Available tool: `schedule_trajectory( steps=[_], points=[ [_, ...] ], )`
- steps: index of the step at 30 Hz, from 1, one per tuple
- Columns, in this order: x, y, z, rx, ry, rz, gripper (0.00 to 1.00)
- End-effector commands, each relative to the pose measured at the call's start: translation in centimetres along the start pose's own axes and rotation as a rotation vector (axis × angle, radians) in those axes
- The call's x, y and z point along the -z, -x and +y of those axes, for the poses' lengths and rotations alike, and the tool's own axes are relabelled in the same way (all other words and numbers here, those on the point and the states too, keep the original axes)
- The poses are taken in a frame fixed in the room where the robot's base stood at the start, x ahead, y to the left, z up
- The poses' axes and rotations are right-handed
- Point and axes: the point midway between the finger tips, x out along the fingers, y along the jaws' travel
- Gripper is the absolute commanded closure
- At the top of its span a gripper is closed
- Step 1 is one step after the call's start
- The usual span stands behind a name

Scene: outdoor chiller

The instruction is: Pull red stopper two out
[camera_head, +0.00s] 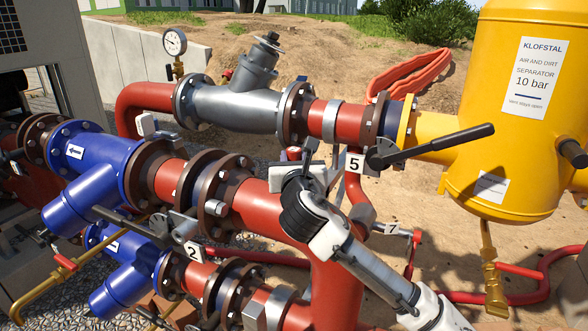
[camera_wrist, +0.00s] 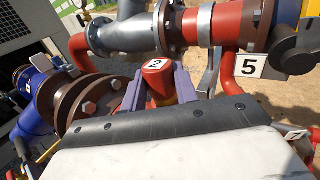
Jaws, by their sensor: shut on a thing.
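The red stopper (camera_wrist: 157,80) with a white label reading 2 stands between the two purple-grey fingers of my gripper (camera_wrist: 159,84) in the wrist view. The fingers are shut on its sides. A small yellow and red part shows just below it, and its lower end is hidden by my gripper. In the head view my gripper (camera_head: 300,165) is over the thick red pipe, left of the white tag 5. A bit of the red stopper (camera_head: 293,153) shows beside the fingers there. I cannot tell whether it is seated or raised.
The grey strainer (camera_head: 235,108) and its flanges lie behind my gripper. A black valve lever (camera_head: 440,146) sticks out right of tag 5 (camera_head: 354,163). The blue fitting (camera_head: 95,160) is at left, the yellow separator (camera_head: 520,110) at right. Another tag 2 (camera_head: 193,252) hangs lower left.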

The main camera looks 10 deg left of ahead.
Motion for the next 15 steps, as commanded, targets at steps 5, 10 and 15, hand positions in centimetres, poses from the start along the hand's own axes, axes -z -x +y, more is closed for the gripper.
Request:
schedule_trajectory(
  steps=[5,10,15],
  points=[
    [0.0,0.01,0.01,0.0,0.0,0.0,1.0],
    [-0.06,0.01,0.0,0.0,0.0,0.0,1.0],
    [-0.34,0.01,0.0,0.0,0.0,-0.001,1.0]
  ],
)
